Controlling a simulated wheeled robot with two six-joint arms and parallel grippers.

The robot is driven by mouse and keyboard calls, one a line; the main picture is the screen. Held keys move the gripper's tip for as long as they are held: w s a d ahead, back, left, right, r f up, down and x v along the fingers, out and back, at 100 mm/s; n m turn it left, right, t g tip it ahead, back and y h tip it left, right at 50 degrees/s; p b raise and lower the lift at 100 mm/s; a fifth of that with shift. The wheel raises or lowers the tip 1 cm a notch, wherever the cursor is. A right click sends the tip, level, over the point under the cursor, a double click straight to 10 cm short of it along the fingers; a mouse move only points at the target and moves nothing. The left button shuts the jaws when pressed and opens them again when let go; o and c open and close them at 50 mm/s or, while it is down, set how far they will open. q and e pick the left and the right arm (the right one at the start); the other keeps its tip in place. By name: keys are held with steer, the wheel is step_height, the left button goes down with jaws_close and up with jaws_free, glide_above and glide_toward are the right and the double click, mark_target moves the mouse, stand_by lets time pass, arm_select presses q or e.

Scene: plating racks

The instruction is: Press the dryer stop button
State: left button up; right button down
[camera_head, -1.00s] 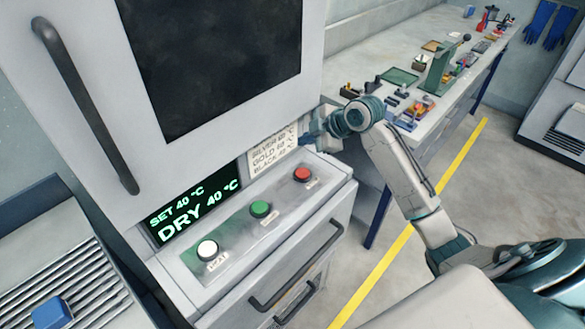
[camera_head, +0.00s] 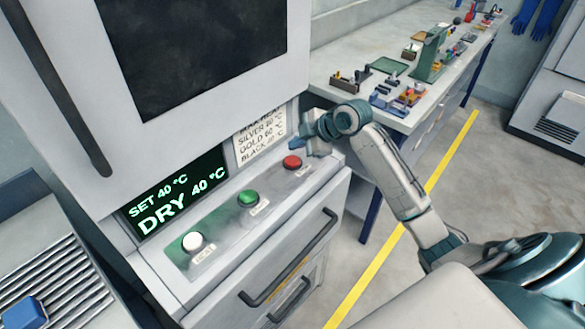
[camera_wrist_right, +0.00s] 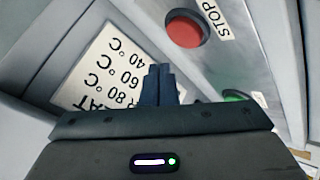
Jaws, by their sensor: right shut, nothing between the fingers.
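The red stop button (camera_head: 292,162) is at the right end of the dryer's sloped control panel (camera_head: 262,224). In the right wrist view the red button (camera_wrist_right: 184,28) has a STOP label (camera_wrist_right: 216,18) beside it. My right gripper (camera_head: 297,146) is just above and behind the red button in the head view, apart from it as far as I can tell. Its dark fingers (camera_wrist_right: 158,84) are shut with nothing between them and point toward the white label plate. My left gripper is out of view.
The panel also has a green button (camera_head: 248,198) and a white HEAT button (camera_head: 193,242). The display (camera_head: 176,194) reads SET 40 °C, DRY 40 °C. A heat-limit sign (camera_head: 262,138) is behind the buttons. A workbench (camera_head: 345,105) with small items stands at the right.

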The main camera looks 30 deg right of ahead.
mark_target(288, 158)
step_height(288, 158, down, 2)
steer(key=shift+f+b, duration=0.1)
steer(key=shift+b, duration=0.2)
stand_by(0.4)
steer(key=shift+f, duration=0.1)
stand_by(1.3)
steer(key=shift+f, duration=0.35)
steer(key=shift+f+b, duration=0.3)
steer(key=shift+f, duration=0.2)
stand_by(0.8)
steer(key=shift+r, duration=0.15)
steer(key=shift+r+p, duration=0.8)
steer(key=shift+p, duration=0.05)
